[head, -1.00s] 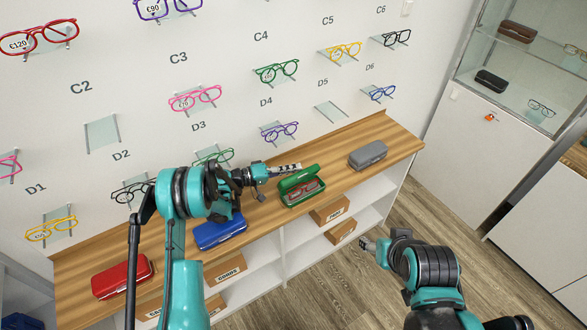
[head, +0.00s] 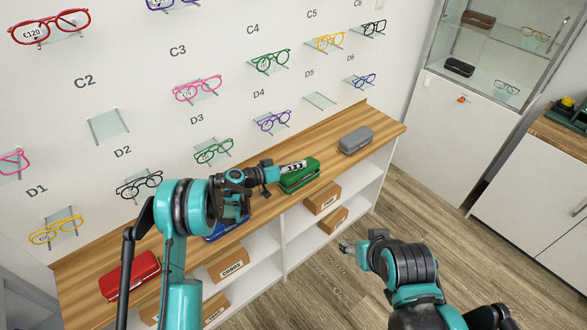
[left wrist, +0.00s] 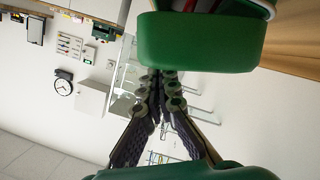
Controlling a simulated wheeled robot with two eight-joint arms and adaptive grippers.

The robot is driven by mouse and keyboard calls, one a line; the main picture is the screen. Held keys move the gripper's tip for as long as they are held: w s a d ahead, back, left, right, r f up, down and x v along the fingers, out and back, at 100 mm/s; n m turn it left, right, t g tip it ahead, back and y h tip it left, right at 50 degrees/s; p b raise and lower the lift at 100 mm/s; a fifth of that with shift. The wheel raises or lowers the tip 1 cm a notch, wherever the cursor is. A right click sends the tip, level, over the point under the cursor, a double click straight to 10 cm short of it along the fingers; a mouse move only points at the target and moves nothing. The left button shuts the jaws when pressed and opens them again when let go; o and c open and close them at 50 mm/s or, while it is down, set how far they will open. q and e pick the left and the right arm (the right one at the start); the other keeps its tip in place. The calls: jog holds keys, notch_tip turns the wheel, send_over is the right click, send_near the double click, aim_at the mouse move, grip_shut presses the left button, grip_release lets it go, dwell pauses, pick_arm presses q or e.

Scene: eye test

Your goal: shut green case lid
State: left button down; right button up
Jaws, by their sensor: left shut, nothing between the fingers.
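The green case (head: 301,181) stands on the wooden counter. Its lid is much lower than before; the head view does not show whether it is fully shut. In the left wrist view the green case (left wrist: 200,42) fills the top, with a thin red and pale strip at its upper edge. My left gripper (head: 302,165) is shut and empty, its fingertips over the case's top in the head view. In the left wrist view its fingertips (left wrist: 162,80) are just beside the case; contact is unclear. My right gripper (head: 346,246) is away from the counter, over the floor, too small to judge.
On the counter (head: 85,262), a grey case (head: 355,140) lies right of the green one, a blue case (head: 226,228) left, partly behind my arm, and a red case (head: 130,274) farther left. Glasses hang on the wall behind. Cardboard boxes (head: 322,199) fill shelves below.

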aim_at(303, 177)
pick_arm(q)
jog(key=f+m+b, duration=0.1)
jog(key=s+d+m, duration=0.1)
jog(key=m, duration=0.1)
jog(key=shift+s+f+t+y+b, duration=0.25)
jog(key=shift+f+t+y+b, duration=0.05)
jog(key=shift+f+y+b, duration=0.1)
jog(key=shift+s+d+f, duration=0.15)
jog(key=shift+s+f, duration=0.05)
jog(key=shift+f, duration=0.1)
jog(key=shift+s+d+f+b, duration=0.1)
jog(key=shift+s+b, duration=0.05)
jog(key=shift+b, duration=0.2)
notch_tip(303, 177, up, 10)
jog(key=s+a+r+n+y, duration=0.2)
jog(key=s+a+r+y, duration=0.15)
jog(key=s+r, duration=0.2)
jog(key=s+a+f+n+y, duration=0.1)
jog(key=s+a+n+y, duration=0.1)
jog(key=s+a, duration=0.5)
jog(key=s+a+f+n+y, duration=0.1)
jog(key=s+a+y, duration=0.3)
jog(key=s, duration=1)
jog(key=s+a+f+n+g+y, duration=0.1)
jog(key=s+a+n+y, duration=0.2)
jog(key=s+a, duration=0.7)
jog(key=shift+s+a+n, duration=0.15)
jog(key=shift+s+n, duration=0.15)
jog(key=shift+n, duration=0.2)
